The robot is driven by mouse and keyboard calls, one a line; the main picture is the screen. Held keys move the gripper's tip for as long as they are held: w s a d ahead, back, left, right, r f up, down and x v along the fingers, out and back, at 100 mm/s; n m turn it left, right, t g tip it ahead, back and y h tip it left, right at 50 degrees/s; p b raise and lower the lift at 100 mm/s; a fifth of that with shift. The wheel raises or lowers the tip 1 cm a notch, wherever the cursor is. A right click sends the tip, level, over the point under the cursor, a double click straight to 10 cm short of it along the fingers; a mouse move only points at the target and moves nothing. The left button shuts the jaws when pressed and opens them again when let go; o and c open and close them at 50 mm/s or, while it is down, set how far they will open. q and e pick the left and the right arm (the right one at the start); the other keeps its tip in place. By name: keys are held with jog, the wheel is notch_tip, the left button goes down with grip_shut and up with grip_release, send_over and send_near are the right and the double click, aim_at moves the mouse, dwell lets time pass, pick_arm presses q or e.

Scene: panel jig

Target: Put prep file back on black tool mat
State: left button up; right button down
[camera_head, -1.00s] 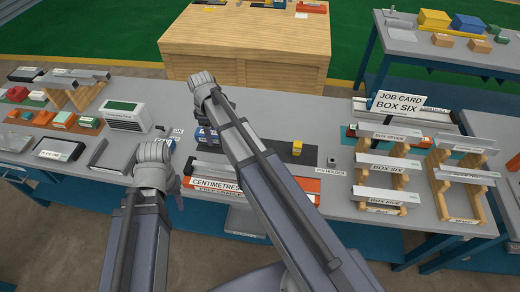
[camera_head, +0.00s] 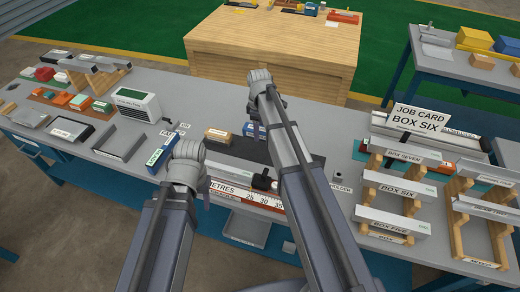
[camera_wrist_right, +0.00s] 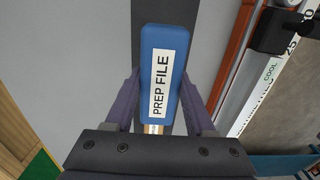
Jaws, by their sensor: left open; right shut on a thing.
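The prep file (camera_wrist_right: 165,50) has a blue handle with a white label reading PREP FILE. In the right wrist view my right gripper (camera_wrist_right: 160,105) is shut on this handle, one finger on each side. A tan part shows at the handle's lower end; the rest is hidden. The black tool mat (camera_head: 242,151) lies on the grey bench, partly behind my right arm. A dark strip shows behind the handle in the wrist view; I cannot tell whether they touch. My right gripper (camera_head: 262,85) is at the bench's back side. My left gripper (camera_head: 187,155) is open near the front; its fingertips are mostly hidden.
A long orange-edged rule (camera_head: 250,196) lies along the bench front. A brown block (camera_head: 217,135) and a blue box (camera_head: 160,152) stand nearby. A grey tray (camera_head: 120,143) is at left. Wooden racks (camera_head: 385,190) and a job card (camera_head: 420,118) fill the right.

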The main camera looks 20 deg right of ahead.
aim_at(259, 151)
jog(key=shift+f+b, duration=3.8)
jog(key=shift+f, duration=0.55)
jog(key=shift+r, duration=0.15)
jog(key=shift+c, duration=1.2)
grip_release()
